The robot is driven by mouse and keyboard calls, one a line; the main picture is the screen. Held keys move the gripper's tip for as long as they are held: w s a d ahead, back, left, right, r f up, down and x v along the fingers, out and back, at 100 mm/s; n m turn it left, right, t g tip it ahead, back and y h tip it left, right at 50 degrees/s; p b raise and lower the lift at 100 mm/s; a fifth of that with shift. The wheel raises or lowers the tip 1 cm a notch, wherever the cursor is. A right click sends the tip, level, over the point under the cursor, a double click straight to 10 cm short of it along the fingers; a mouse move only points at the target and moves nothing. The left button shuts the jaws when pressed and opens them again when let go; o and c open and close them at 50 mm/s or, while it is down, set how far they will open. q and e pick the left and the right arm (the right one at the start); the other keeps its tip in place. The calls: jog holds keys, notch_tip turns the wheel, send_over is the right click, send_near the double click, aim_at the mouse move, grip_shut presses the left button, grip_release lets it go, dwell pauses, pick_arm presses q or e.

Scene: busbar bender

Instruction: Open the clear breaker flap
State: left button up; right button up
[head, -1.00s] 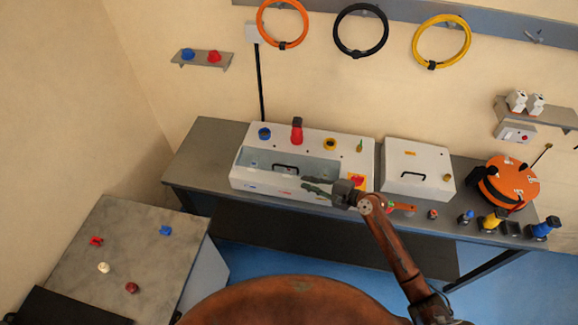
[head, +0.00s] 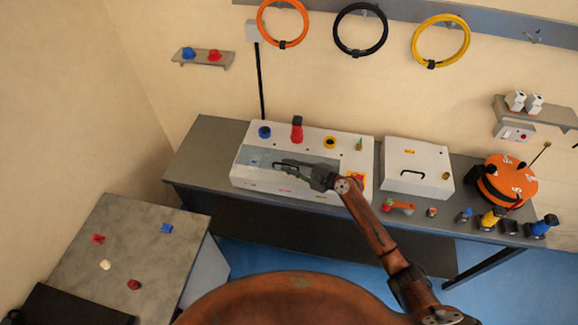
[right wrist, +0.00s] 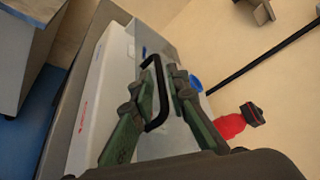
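The clear breaker flap (head: 250,157) lies over the front of the white bender box (head: 345,152) and looks closed. It has a black bar handle; in the right wrist view the handle (right wrist: 154,121) lies between my fingers. My right gripper (head: 284,165) is at the handle, and its green fingers (right wrist: 160,76) are apart on either side of it. I cannot tell whether either finger touches the handle. Part of the handle is hidden by the fingers in the head view. My left gripper is not in view.
A red knob (head: 297,131) with a black top stands behind the flap, beside a blue ring (head: 264,132). A second white box (head: 417,160) with a handle stands to the right. An orange reel (head: 508,183) and small parts fill the right bench end. The bench's left end (head: 205,150) is clear.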

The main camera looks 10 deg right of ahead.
grip_shut()
dwell(0.4)
jog(key=shift+r, duration=0.1)
